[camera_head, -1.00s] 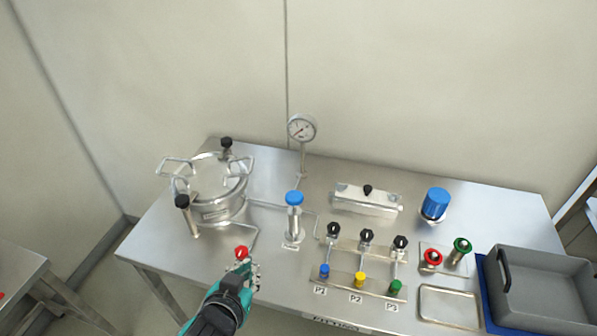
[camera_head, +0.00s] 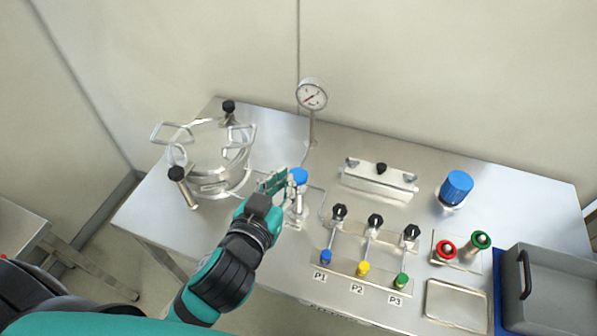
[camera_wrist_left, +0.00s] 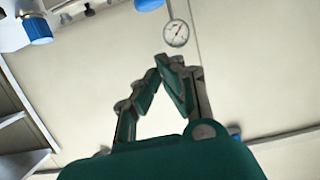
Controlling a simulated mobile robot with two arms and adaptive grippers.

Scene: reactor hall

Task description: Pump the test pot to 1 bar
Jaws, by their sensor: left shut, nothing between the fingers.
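The test pot (camera_head: 207,150), a steel vessel with clamped lid and black knobs, stands at the table's left. The hand pump's blue knob (camera_head: 299,175) tops an upright metal body, partly hidden by my left gripper (camera_head: 272,182). The gripper is shut and empty, just left of the knob; whether they touch I cannot tell. In the left wrist view, the closed fingers (camera_wrist_left: 172,62) meet at their tips with nothing between. The round gauge (camera_head: 311,95) stands behind the pump, its needle readable only roughly. It also shows in the left wrist view (camera_wrist_left: 177,33). My right gripper is out of view.
Right of the pump are black-knobbed valves (camera_head: 375,221) with blue, yellow and green ends labelled P1 to P3. A steel block (camera_head: 378,182), blue cylinder (camera_head: 456,188), red and green fittings, shallow tray (camera_head: 456,304) and grey crate (camera_head: 575,258) are further right.

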